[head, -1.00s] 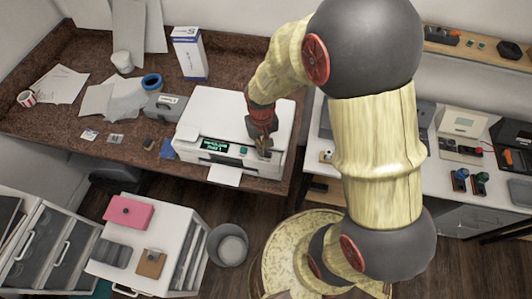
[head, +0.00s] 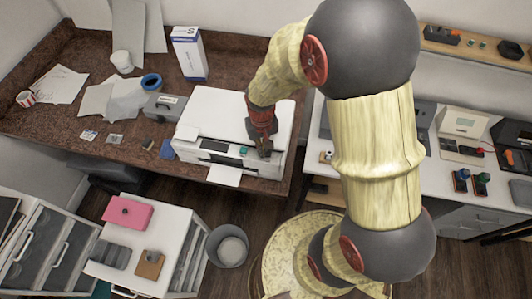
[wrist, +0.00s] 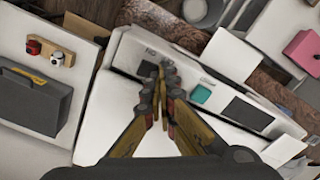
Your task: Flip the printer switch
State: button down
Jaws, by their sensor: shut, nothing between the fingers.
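The white printer (head: 232,113) stands on the brown desk near its right end. Its display (head: 214,146) is dark; the dark panel also shows in the wrist view (wrist: 248,112). A teal button (head: 243,149) sits right of the display, and it also shows in the wrist view (wrist: 201,93). My gripper (head: 264,151) is shut and empty, its tips at the printer's front panel right of the teal button. In the wrist view the tips (wrist: 167,68) lie over the panel beside a small printed label. The switch itself cannot be made out and is probably hidden by the fingers.
A paper sheet (head: 223,175) sticks out of the printer's front. A grey box (head: 164,106) and blue tape (head: 151,81) lie to its left. A white side table (head: 469,205) with devices stands to the right. A bin (head: 228,246) stands on the floor below.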

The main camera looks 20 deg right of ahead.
jog(key=shift+r+p, duration=2.55)
jog(key=shift+r, duration=1)
jog(key=shift+f, duration=0.1)
jog(key=s+r+t+b, duration=0.2)
jog(key=s+r+b, duration=0.3)
jog(key=s+b, duration=0.2)
jog(key=s+r+n+t+b, duration=0.1)
jog(key=s+r+t+b, duration=0.2)
jog(key=b, duration=0.7)
jog(key=s+r, duration=0.2)
jog(key=s, duration=0.2)
jog(key=shift+t+b, duration=0.3)
jog(key=shift+b, duration=0.1)
jog(key=c, duration=2.6)
grip_release()
